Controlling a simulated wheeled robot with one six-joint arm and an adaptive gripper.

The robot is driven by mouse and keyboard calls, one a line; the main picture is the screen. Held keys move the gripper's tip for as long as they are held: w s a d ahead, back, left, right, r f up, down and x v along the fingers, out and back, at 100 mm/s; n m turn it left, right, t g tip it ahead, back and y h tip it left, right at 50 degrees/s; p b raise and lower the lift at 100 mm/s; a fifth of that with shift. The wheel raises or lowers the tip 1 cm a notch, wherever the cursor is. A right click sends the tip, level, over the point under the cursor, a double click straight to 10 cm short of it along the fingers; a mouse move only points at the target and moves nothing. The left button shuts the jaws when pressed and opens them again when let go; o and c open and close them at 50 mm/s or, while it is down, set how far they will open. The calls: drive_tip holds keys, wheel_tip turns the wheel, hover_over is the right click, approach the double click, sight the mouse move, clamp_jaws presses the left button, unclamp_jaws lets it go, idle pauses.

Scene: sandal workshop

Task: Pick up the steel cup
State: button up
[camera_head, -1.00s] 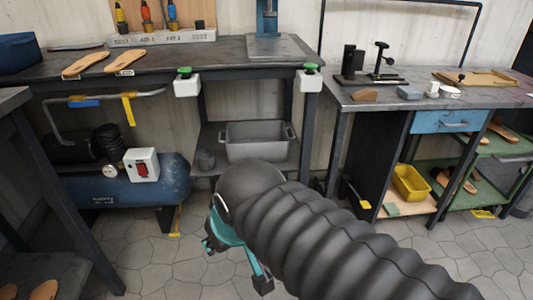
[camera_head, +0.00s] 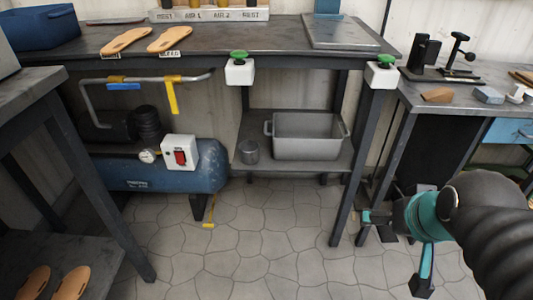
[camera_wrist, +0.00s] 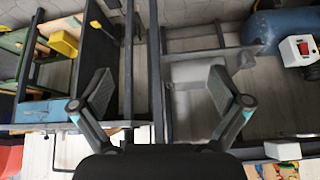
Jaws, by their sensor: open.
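A small grey cylindrical cup (camera_head: 250,151), which looks like the steel cup, stands on the lower shelf (camera_head: 290,167) of the middle bench, just left of a grey bin (camera_head: 308,137). My gripper (camera_head: 392,250) is at the lower right in the head view, to the right of the cup and apart from it. In the wrist view my gripper (camera_wrist: 161,88) has its two fingers spread wide with nothing between them. That view is turned over, and I cannot clearly make out the cup there.
The bench top (camera_head: 240,45) is above the shelf, and a bench leg (camera_head: 350,165) stands between gripper and cup. A blue compressor (camera_head: 110,172) is left of the shelf. Another bench (camera_head: 430,95) is at the right.

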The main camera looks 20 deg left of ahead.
drive_tip(key=w+a+f+n+t+y+b, duration=0.2)
drive_tip(key=w+a+f, duration=0.1)
drive_tip(key=w+a, duration=0.75)
drive_tip(key=n+t+y+b, duration=0.3)
drive_tip(key=t+b, duration=0.1)
drive_tip(key=b, duration=0.1)
approach(250, 156)
drive_tip(key=x, duration=0.8)
drive_tip(key=shift+w, duration=0.1)
drive_tip(key=shift+x, duration=2.75)
drive_tip(key=shift+r, duration=0.2)
drive_tip(key=c, duration=1.2)
